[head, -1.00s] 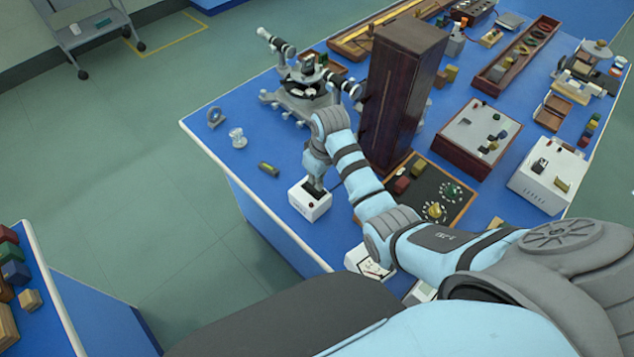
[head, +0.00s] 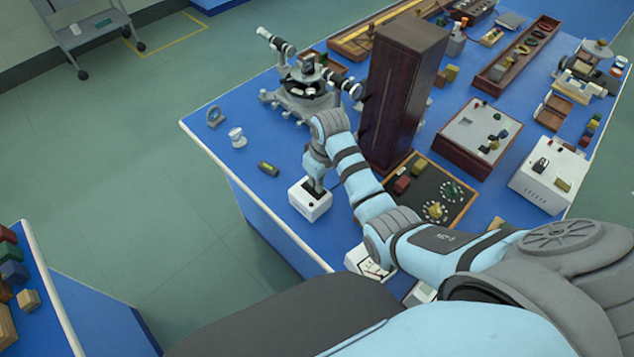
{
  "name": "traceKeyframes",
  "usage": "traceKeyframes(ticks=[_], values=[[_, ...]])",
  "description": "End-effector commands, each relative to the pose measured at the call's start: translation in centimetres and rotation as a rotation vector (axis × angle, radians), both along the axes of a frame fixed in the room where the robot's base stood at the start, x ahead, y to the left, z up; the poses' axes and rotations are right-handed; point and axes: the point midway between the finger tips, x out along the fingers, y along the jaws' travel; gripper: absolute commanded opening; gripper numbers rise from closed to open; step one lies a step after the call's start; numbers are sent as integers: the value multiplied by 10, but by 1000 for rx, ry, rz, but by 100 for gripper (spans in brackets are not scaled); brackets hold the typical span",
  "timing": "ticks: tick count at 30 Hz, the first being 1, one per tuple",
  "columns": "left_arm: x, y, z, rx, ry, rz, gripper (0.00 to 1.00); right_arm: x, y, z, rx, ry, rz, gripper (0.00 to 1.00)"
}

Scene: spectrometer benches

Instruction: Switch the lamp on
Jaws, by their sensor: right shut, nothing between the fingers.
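My right gripper (head: 314,184) points down at the top of this box, shut and empty. Its fingertips are at or just above the box top; I cannot tell whether they touch. My wrist hides part of the top. I cannot make out a lit lamp. My left gripper is not in view.
A tall dark wooden case (head: 401,95) stands close beside my right forearm. A spectrometer (head: 304,88) stands behind the box. A small brass cylinder (head: 268,169) lies to its left. A black panel with knobs (head: 446,178) is to the right.

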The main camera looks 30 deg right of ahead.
Motion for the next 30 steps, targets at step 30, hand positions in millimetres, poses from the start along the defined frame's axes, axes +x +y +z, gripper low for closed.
traceKeyframes(ticks=[30], values=[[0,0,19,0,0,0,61,0,0,15,0,-1,0,0]])
